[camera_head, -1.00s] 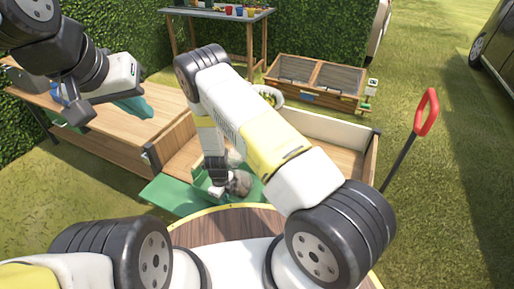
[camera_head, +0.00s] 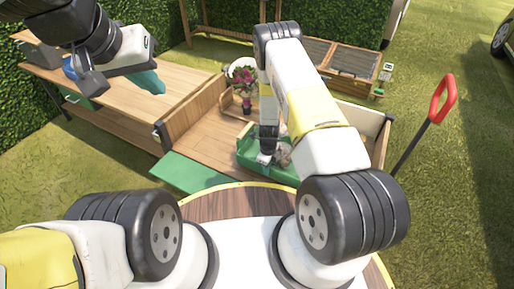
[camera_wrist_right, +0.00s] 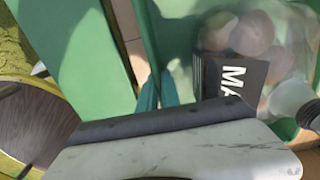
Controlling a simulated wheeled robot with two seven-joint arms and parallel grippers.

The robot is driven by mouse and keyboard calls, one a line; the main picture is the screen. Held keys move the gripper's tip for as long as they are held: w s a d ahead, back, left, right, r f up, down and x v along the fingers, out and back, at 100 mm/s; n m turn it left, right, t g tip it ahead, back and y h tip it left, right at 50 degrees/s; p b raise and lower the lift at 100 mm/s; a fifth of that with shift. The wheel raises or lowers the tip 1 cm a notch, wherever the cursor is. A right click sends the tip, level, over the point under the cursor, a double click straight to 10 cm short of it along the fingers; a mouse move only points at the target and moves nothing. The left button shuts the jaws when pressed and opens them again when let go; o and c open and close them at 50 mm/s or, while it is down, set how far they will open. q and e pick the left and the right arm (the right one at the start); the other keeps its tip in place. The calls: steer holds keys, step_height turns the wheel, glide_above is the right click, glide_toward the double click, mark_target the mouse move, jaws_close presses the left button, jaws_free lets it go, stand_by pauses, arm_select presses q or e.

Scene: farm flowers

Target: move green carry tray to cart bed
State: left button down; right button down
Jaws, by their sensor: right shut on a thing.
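The green carry tray (camera_head: 247,152) is inside the cart bed's outline, near its front side; I cannot tell whether it rests on the boards. The cart bed (camera_head: 212,138) is wooden with low walls. My right gripper (camera_head: 265,160) is shut on the tray. In the right wrist view its teal fingers (camera_wrist_right: 158,92) close at the green tray wall (camera_wrist_right: 122,50). A clear bag (camera_wrist_right: 282,60) with round brownish things and a black label lies in the tray. My left gripper (camera_head: 148,83), with teal fingers, is above the wooden bench at left; its opening is unclear.
A potted pink flower (camera_head: 245,85) stands in the cart bed's back left part. A green flap (camera_head: 195,172) lies in front of the bed. The cart's red handle (camera_head: 442,98) rises at right. A wooden bench (camera_head: 120,95) adjoins at left, and a planter box (camera_head: 340,58) stands behind.

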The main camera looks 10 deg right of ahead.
steer(key=shift+w+f, duration=0.1)
steer(key=shift+f, duration=1.55)
steer(key=shift+f, duration=0.1)
steer(key=c, duration=1.6)
jaws_free()
steer(key=shift+f, duration=0.1)
steer(key=shift+o, duration=0.2)
